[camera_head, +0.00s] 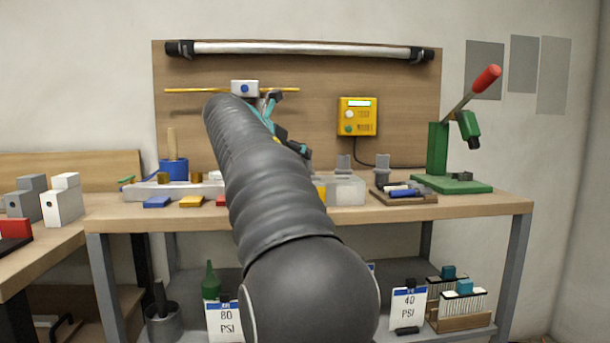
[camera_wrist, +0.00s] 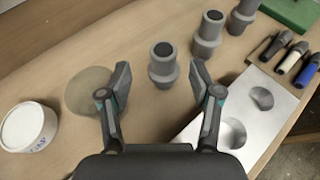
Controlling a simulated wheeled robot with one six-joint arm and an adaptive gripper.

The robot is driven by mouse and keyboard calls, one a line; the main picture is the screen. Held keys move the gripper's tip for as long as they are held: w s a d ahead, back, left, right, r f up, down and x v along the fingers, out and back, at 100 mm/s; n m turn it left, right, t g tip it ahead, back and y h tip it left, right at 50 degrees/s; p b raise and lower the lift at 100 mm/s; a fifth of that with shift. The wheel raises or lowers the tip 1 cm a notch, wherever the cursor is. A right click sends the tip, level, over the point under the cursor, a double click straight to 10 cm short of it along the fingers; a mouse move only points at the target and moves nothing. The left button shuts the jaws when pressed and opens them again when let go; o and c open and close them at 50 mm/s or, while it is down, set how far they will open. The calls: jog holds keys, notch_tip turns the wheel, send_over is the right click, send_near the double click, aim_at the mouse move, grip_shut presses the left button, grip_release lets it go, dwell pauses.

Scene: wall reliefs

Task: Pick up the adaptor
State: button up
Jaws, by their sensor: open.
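Three grey stepped cylindrical pieces with dark tops, which look like adaptors, stand upright in a row on the wooden bench in the wrist view. The nearest adaptor (camera_wrist: 163,62) is between and just beyond my fingertips, with a gap on both sides. The second adaptor (camera_wrist: 208,36) and third adaptor (camera_wrist: 243,15) stand farther right and back. My gripper (camera_wrist: 160,78) is open and empty. In the head view my arm hides most of the gripper and part of the bench.
A pale metal block (camera_wrist: 207,128) with round recesses lies right of my gripper. A white round tub (camera_wrist: 28,127) and a flat translucent disc (camera_wrist: 90,90) are at left. A tray with coloured cylinders (camera_wrist: 294,57) is at right. A green press (camera_head: 437,150) stands on the bench (camera_head: 470,204).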

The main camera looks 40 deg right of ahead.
jog(key=shift+s+b+x, duration=0.1)
jog(key=shift+b+x, duration=0.2)
jog(key=shift+x, duration=1.15)
jog(key=shift+s+b+x, duration=0.15)
jog(key=shift+b+x, duration=0.1)
jog(key=shift+x, duration=1.2)
jog(key=shift+f, duration=0.1)
grip_shut()
